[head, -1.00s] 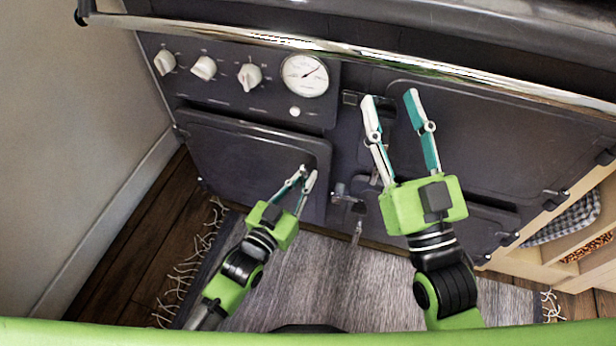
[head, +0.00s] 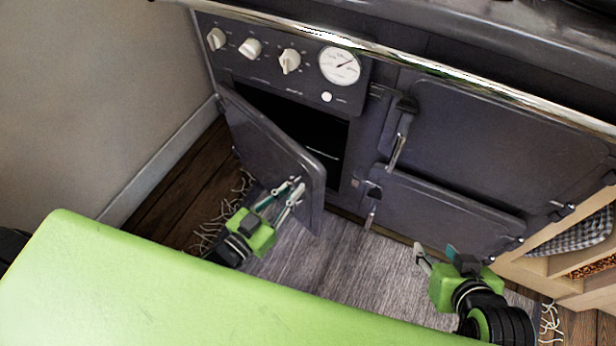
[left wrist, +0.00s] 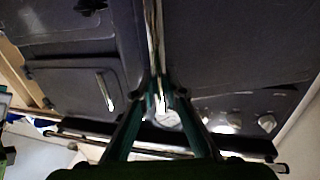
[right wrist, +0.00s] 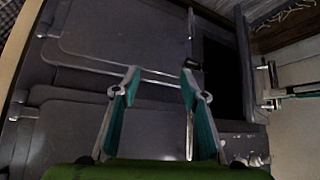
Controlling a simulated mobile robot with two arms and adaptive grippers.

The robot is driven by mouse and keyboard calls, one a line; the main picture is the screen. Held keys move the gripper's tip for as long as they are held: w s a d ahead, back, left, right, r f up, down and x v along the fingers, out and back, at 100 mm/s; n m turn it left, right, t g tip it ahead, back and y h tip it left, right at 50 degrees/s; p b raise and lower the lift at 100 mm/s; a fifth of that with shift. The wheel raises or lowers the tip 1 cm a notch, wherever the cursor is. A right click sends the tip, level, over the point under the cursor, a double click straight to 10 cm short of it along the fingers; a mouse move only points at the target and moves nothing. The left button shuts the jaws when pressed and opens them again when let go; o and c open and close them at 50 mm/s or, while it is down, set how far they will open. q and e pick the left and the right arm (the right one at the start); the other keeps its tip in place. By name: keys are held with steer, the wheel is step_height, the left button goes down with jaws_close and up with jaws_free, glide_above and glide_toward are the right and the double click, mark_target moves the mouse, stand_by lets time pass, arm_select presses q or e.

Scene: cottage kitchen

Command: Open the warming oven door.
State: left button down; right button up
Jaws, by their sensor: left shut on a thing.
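The dark grey warming oven door (head: 268,146) is at the lower left of the range in the head view. It stands partly open, swung out from its left side, with the dark oven cavity (head: 305,128) showing behind it. My left gripper (head: 296,184) is at the door's free right edge, shut on its handle. A bright metal bar, seemingly that handle, runs up between the fingers in the left wrist view (left wrist: 157,75). The fingers hide most of the handle. My right gripper (head: 437,251) is low at the right, open and empty, clear of the range doors.
Two other range doors, upper (head: 500,135) and lower (head: 450,210), are shut at the right. A chrome rail (head: 400,60) crosses the range front above the knobs and gauge (head: 340,66). A grey rug (head: 325,260) covers the floor. A wooden shelf (head: 550,270) stands at right.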

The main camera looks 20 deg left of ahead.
arm_select(q)
steer(key=s+a+p, duration=0.2)
steer(key=s+a, duration=0.7)
steer(key=shift+a+p, duration=0.15)
steer(key=shift+p, duration=0.2)
arm_select(e)
steer(key=s+d+f+g, duration=0.1)
steer(key=s+g, duration=0.1)
steer(key=s, duration=0.3)
steer(key=s+d+f+g+h, duration=0.1)
steer(key=s+d+g, duration=0.1)
steer(key=s, duration=0.2)
steer(key=shift+s+f+g, duration=0.15)
steer(key=shift+s+g, duration=0.15)
steer(key=shift+s, duration=0.1)
arm_select(q)
steer(key=c, duration=2)
jaws_free()
steer(key=shift+w, duration=0.1)
steer(key=shift+c, duration=0.2)
steer(key=v, duration=0.7)
steer(key=shift+s+a, duration=0.15)
steer(key=shift+s, duration=0.15)
jaws_close()
steer(key=shift+f, duration=0.1)
